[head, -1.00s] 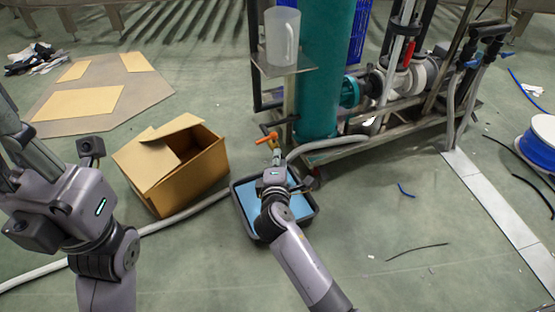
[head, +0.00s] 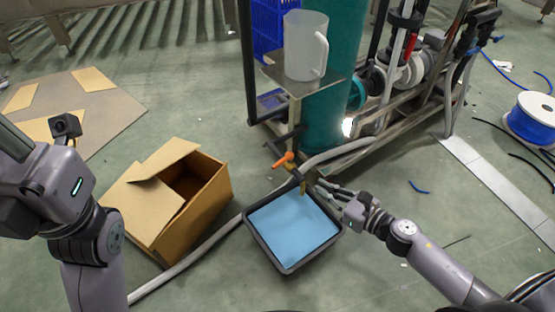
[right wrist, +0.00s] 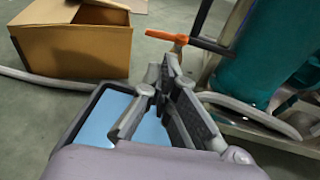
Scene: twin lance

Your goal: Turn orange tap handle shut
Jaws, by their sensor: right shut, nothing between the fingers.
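The orange tap handle (head: 284,159) sits on a brass tap (head: 303,186) low beside the teal column. It points left and slightly down in the head view, and in the right wrist view the handle (right wrist: 168,37) lies beyond my fingertips. My right gripper (head: 322,186) is shut and empty, just right of the tap and below the handle, seemingly apart from the handle. Its fingers (right wrist: 170,66) show close together in the right wrist view. My left gripper (head: 14,140) is at the left edge, far from the tap; its fingertips are cut off.
A dark tray (head: 262,246) of blue liquid lies under the tap. An open cardboard box (head: 160,215) stands to its left, a hose (head: 205,243) between them. A clear jug (head: 304,50) stands on a shelf above the tap. Pump pipework (head: 390,95) is at right.

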